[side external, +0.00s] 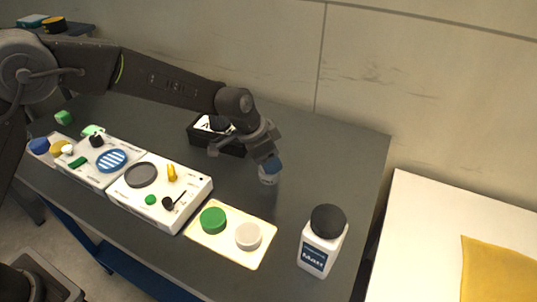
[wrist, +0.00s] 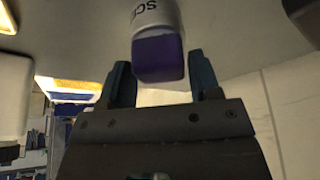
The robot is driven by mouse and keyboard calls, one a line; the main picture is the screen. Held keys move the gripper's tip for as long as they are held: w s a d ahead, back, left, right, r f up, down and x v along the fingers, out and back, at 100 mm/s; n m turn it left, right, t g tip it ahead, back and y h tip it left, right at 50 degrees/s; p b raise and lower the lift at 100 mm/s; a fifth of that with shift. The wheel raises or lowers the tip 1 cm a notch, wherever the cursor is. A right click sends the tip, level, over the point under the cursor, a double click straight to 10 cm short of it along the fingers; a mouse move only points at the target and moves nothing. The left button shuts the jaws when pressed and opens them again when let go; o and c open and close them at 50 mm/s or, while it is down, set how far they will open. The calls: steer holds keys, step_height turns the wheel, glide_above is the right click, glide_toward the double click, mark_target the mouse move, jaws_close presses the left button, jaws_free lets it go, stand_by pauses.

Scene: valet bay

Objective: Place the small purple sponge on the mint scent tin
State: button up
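The small purple sponge (wrist: 158,60) lies between my fingertips in the wrist view. It is directly against the end of a white tin (wrist: 155,14) with dark lettering that starts "SCE"; the rest is cut off, so I cannot read whether it is mint.
A black box (side external: 230,148) stands behind my gripper. In front, a cream tray (side external: 232,253) holds a green tin (side external: 213,220) and a white one (side external: 248,236). A white bottle (side external: 320,246) with a black cap stands right. White panels (side external: 187,211) with small parts are left. Table right of my gripper is clear.

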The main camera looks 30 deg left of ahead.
steer(key=shift+o, duration=1.4)
steer(key=shift+r, duration=0.4)
steer(key=v, duration=1.2)
steer(key=s+a+r+n+t+y, duration=0.1)
steer(key=s+a+r+n, duration=0.3)
steer(key=s+a+r, duration=0.5)
steer(key=s+a+f+n, duration=0.1)
steer(key=s+a, duration=0.2)
steer(key=s, duration=0.3)
steer(key=s+a+f+n+t+y, duration=0.1)
steer(key=s+a+n, duration=0.1)
steer(key=s, duration=0.4)
steer(key=s+a+f+n+y, duration=0.1)
steer(key=s+a+f+n, duration=0.1)
steer(key=s, duration=0.4)
steer(key=shift+s+a, duration=0.3)
steer(key=shift+a, duration=0.55)
